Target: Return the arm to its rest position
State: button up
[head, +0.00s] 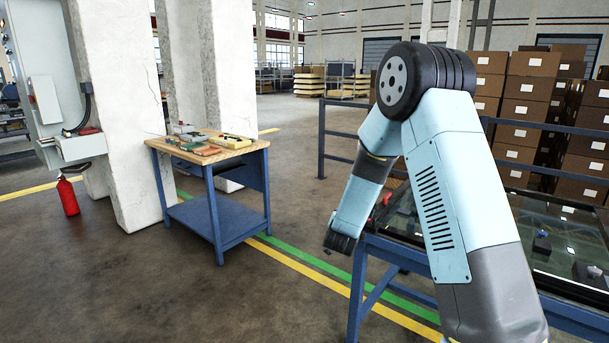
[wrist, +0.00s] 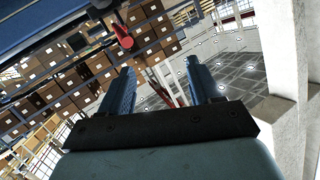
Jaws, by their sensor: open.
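My arm is folded in the right half of the head view, with its black elbow joint high up and its forearm slanting down to the left. A black part at the forearm's lower end (head: 341,240) hangs beside the blue-framed table (head: 354,305); the fingers are not clear there. In the wrist view my gripper (wrist: 158,82) is open, its two blue fingers apart with nothing held between them. The wrist picture looks tilted and roughly upside down.
A blue workbench (head: 213,219) with a wooden top and tools stands left of centre. A red extinguisher (head: 68,196) stands at far left by a white pillar (head: 117,120). Stacked boxes (head: 527,88) stand behind a blue rail. Open floor lies between the workbench and the table.

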jog(key=s+d+r+n+g+y, duration=0.2)
jog(key=s+r+n+g+y, duration=0.25)
jog(key=s+r, duration=1.25)
jog(key=s+d+r+g, duration=0.1)
jog(key=s+d+r, duration=0.1)
jog(key=s, duration=0.7)
jog(key=s+d+r+n+g, duration=0.1)
jog(key=s+d+g, duration=0.1)
jog(key=s, duration=0.8)
jog(key=s+d+r+g+h, duration=0.1)
jog(key=s+d+r, duration=0.1)
jog(key=s, duration=0.7)
jog(key=shift+s+d+r+g, duration=0.3)
jog(key=shift+d+r+g, duration=0.05)
jog(key=shift+d, duration=0.2)
jog(key=shift+n, duration=0.25)
